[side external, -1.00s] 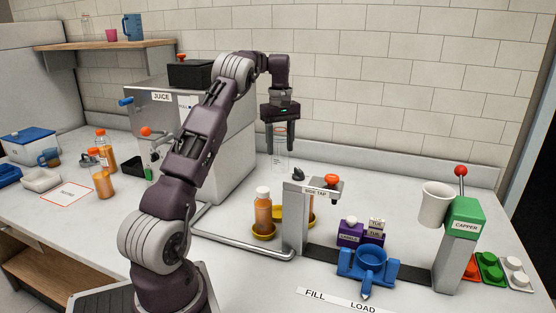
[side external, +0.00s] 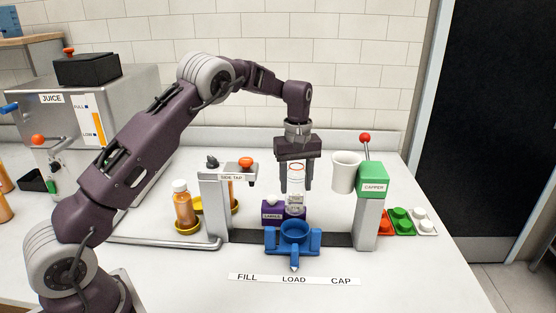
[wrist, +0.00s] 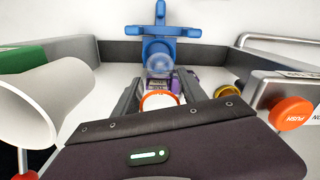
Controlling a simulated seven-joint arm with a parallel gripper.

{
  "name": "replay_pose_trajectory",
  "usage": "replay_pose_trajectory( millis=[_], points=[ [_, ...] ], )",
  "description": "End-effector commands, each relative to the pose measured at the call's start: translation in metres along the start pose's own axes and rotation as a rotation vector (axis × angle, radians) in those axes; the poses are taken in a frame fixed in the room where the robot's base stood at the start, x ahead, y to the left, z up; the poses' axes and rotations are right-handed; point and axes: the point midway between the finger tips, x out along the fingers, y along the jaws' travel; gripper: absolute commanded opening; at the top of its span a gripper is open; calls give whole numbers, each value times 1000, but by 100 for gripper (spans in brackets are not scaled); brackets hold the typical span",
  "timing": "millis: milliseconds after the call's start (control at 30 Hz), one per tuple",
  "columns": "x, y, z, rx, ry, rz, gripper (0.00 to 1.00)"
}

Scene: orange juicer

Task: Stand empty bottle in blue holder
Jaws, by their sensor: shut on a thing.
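My gripper (side external: 296,188) is shut on a clear, empty bottle (side external: 295,202) with an orange ring at its neck. The bottle hangs upright between the fingers, its lower end just above or behind the ring of the blue holder (side external: 294,246). In the wrist view the orange neck ring (wrist: 160,98) shows between the fingers, and the clear bottle base overlaps the near part of the blue holder (wrist: 163,30). The exact gap between bottle and holder cannot be told.
The side tap (side external: 214,205) stands left of the holder, and the green capper (side external: 371,182) with a white cup (side external: 345,172) stands right. A purple carton (side external: 272,211) sits behind the holder. A filled bottle (side external: 184,206) stands left of the tap.

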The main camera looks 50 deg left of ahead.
Motion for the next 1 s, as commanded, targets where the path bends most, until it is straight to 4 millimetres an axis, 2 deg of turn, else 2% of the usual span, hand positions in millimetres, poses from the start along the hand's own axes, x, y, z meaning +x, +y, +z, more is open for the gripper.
replay_pose_trajectory(
  millis=[100,500,1000],
  points=[
    [9,2,5,9,0,-1,11],
    [46,2,5,9,-1,-1,11],
    [50,2,5,9,0,0,11]
  ],
)
